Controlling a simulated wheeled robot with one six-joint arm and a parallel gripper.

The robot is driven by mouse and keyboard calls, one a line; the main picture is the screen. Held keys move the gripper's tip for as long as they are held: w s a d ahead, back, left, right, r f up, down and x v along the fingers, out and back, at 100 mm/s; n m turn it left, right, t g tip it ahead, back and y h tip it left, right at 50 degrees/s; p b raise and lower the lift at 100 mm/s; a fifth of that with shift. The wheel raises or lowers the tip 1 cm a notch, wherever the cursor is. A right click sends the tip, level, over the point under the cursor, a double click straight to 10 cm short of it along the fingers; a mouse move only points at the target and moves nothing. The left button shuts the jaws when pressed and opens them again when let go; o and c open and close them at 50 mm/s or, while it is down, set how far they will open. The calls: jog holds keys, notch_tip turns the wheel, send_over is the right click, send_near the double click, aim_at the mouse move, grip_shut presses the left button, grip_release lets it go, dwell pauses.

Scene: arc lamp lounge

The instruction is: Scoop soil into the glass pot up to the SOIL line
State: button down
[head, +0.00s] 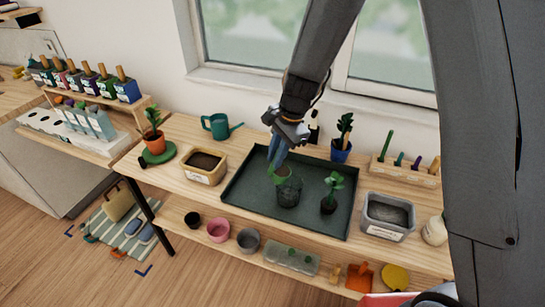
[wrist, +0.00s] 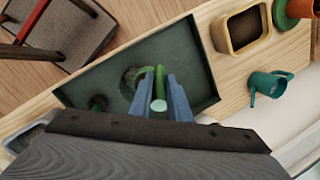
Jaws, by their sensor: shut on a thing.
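The glass pot (head: 288,194) stands on the dark green tray (head: 247,196) near its middle. It looks dark and see-through; its fill level and SOIL line cannot be read. In the wrist view the pot (wrist: 131,80) is partly behind my fingers. My gripper (head: 277,160), with blue fingers, points down just above the pot. It is shut on a green-handled tool (wrist: 160,88), probably the scoop. The tool's lower end is at or inside the pot's mouth, and its load is hidden. A tan bin of dark soil (head: 219,174) stands left of the tray.
A small potted seedling (head: 329,199) stands on the tray right of the pot. A grey bin (head: 386,230) is right of the tray. A teal watering can (head: 218,127) and a blue-potted plant (head: 341,154) stand behind. The tray's left part is clear.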

jog(key=shift+w+d+r, duration=0.1)
jog(key=shift+d+r, duration=0.05)
jog(key=shift+d, duration=0.05)
jog(key=shift+y+b, duration=0.4)
jog(key=shift+d+r+y+b, duration=0.15)
jog(key=shift+d+y+b, duration=0.7)
jog(key=shift+b, duration=2.2)
jog(key=shift+w+d+y+b, duration=0.1)
jog(key=shift+d+y+b, duration=0.45)
jog(key=shift+b, duration=0.9)
jog(key=shift+d+y+b, duration=0.2)
jog(key=shift+y+b, duration=0.6)
jog(key=shift+b, duration=0.6)
jog(key=shift+d+y+b, duration=0.35)
jog(key=shift+y+b, duration=0.15)
jog(key=shift+b, duration=0.4)
jog(key=shift+d+f+y+b, duration=0.3)
jog(key=shift+d+y+b, duration=0.15)
jog(key=shift+y+b, duration=0.35)
jog(key=shift+d, duration=0.1)
